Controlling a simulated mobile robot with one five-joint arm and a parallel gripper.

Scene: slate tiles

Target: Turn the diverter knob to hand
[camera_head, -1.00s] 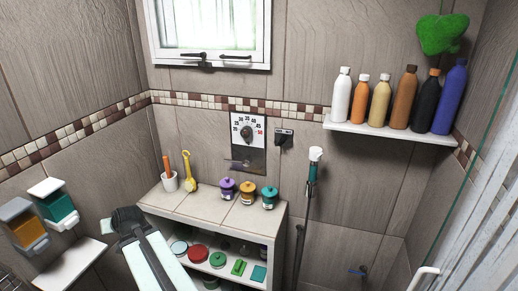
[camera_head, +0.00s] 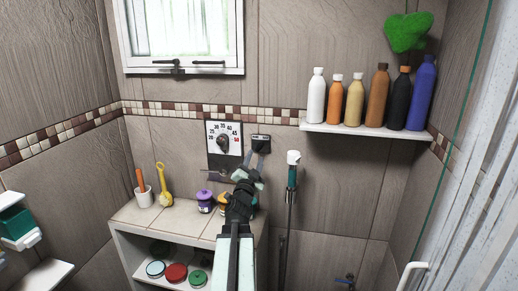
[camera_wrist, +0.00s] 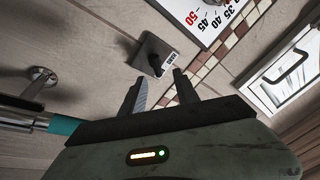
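The diverter knob (camera_head: 261,139) is a dark fitting on the tiled wall, just right of the temperature dial (camera_head: 222,139). My gripper (camera_head: 251,164) is raised in front of the wall, just below the knob. In the wrist view my gripper (camera_wrist: 160,85) has its two dark fingers apart, with nothing between them and the knob beyond their tips.
A hand shower (camera_head: 292,168) on a rail stands right of the knob. A shelf (camera_head: 365,131) with several bottles is at upper right. Below, a white cabinet (camera_head: 125,222) carries a purple jar (camera_head: 205,200) and other jars, partly hidden by my arm. A window (camera_head: 185,35) is above.

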